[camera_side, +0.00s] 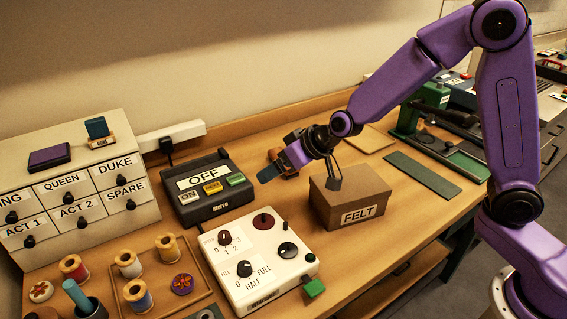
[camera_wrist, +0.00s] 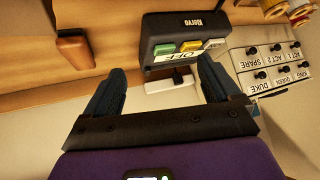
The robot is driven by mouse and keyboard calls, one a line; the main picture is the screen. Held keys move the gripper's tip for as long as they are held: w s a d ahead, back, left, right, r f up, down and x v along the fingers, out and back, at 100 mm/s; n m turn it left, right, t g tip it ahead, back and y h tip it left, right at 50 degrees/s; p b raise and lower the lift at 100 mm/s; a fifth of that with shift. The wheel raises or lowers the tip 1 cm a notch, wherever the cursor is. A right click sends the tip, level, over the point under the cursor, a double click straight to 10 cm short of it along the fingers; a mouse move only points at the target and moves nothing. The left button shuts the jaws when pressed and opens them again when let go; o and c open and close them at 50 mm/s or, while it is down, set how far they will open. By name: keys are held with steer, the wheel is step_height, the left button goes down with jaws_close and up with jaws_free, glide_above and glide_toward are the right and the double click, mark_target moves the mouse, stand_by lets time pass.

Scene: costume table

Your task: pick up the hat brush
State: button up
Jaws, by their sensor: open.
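A brown wooden block, which looks like the hat brush (camera_wrist: 88,50), lies on the table at the upper left of the wrist view, beyond and left of my fingers. In the side view a brown piece that seems to be the same brush (camera_side: 291,172) shows partly hidden behind my gripper. My gripper (camera_side: 268,174) is in the air above the table, between the OFF box and the felt box. In the wrist view my gripper (camera_wrist: 160,82) has its two dark blue fingers wide apart with nothing between them.
The dark OFF box (camera_side: 208,187) stands left of my gripper, the white dial panel (camera_side: 262,292) in front, and the felt box (camera_side: 352,196) at right. Behind are a plug strip (camera_side: 180,133) and wall. Drawers (camera_side: 80,190) and a spool tray (camera_side: 207,292) fill the left.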

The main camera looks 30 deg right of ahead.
steer(key=w+d+f+m+t+h, duration=0.1)
steer(key=w+d+m+h, duration=0.1)
steer(key=w+d, duration=0.1)
steer(key=w+d+f+m+t+h, duration=0.1)
steer(key=w+d+h, duration=0.1)
steer(key=w+d, duration=0.2)
steer(key=w+d+f+m+t+h, duration=0.1)
steer(key=w+d+m+t+h, duration=0.1)
steer(key=w+d, duration=0.2)
steer(key=shift+w+f+m, duration=0.1)
steer(key=shift+w+m, duration=0.2)
steer(key=shift+w, duration=0.7)
steer(key=shift+d+f+h, duration=0.15)
steer(key=shift+f+h, duration=0.1)
steer(key=shift+h, duration=0.05)
steer(key=shift+f, duration=1.7)
step_height(320, 180, down, 4)
steer(key=shift+r, duration=0.25)
steer(key=shift+x, duration=1.1)
steer(key=shift+w, duration=0.45)
steer(key=c, duration=1.2)
